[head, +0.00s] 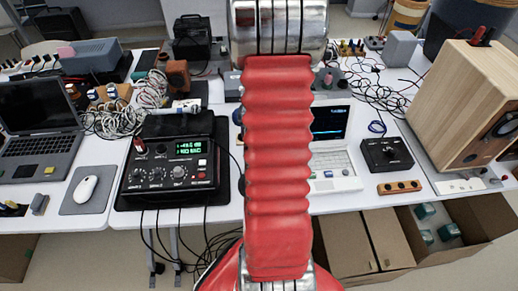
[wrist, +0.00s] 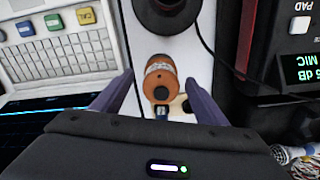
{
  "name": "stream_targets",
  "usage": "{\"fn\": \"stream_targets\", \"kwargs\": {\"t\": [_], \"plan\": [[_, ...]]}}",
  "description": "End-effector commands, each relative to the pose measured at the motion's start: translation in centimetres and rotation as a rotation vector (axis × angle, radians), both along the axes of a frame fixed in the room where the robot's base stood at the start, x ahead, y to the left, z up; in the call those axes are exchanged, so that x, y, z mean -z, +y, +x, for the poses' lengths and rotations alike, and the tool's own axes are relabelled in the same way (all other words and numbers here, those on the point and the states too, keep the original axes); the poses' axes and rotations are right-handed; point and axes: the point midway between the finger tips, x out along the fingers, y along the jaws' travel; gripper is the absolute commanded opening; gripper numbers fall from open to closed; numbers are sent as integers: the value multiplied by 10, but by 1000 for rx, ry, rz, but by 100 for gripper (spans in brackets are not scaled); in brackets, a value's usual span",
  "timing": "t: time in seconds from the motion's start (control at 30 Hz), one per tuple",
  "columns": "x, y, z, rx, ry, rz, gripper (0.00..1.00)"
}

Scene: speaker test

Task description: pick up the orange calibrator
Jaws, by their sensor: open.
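The orange calibrator (wrist: 159,72) is a short orange cylinder with a pale label band and a dark round spot on its end. In the wrist view it is near the middle, on a white surface. My gripper (wrist: 160,84) is open, with one dark finger on each side of the calibrator. Gaps show between the fingers and it, and I cannot tell the height between them. A small pale and dark item shows just below it, partly hidden by my gripper. In the head view my red arm covers the middle, and I cannot make out the calibrator or my gripper there.
A black meter with a green display (head: 172,165) lies left of my arm, and a white laptop (head: 332,150) lies right of it. A dark round thing (wrist: 167,14) stands beyond the calibrator. A black knob box (head: 386,154) and a wooden speaker (head: 462,100) are farther right. Cables clutter the tables.

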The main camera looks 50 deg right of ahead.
Motion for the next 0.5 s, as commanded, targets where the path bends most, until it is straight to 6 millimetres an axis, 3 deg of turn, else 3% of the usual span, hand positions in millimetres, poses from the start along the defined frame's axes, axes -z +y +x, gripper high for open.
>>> {"fn": "stream_targets", "kwargs": {"t": [0.3,0.5], "plan": [[37,-1,2,0,2,1,67],[41,-1,2,0,0,0,67]]}}
